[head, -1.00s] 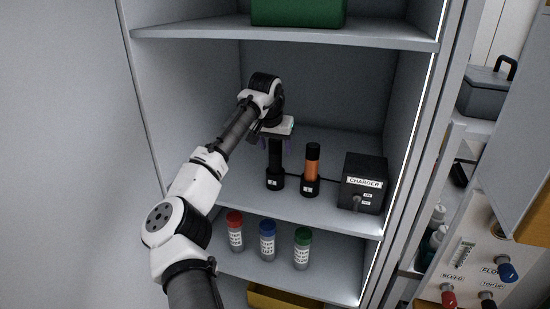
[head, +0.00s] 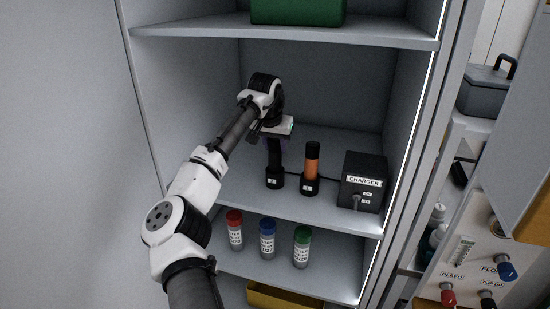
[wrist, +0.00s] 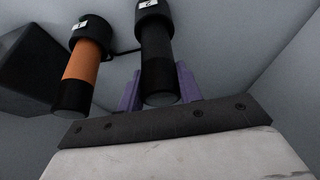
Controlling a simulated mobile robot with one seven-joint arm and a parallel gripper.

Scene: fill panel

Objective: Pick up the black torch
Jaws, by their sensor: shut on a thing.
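The black torch (head: 274,156) stands upright in its charger cup (head: 275,180) on the middle shelf. It also shows in the wrist view (wrist: 157,65), with its end close to my gripper's palm. My gripper (wrist: 160,85) points down over the torch, with a purple finger on each side of it, shut on it. In the head view my gripper (head: 275,143) is at the torch's upper part, and the fingers are partly hidden. The torch's lower end appears to be still within the cup.
An orange and black torch (head: 312,160) stands in a cup just right of the black torch. The black charger box (head: 363,182) is further right, with a cable to the cups. Several capped bottles (head: 267,241) are on the shelf below. The shelf above (head: 290,38) overhangs my arm.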

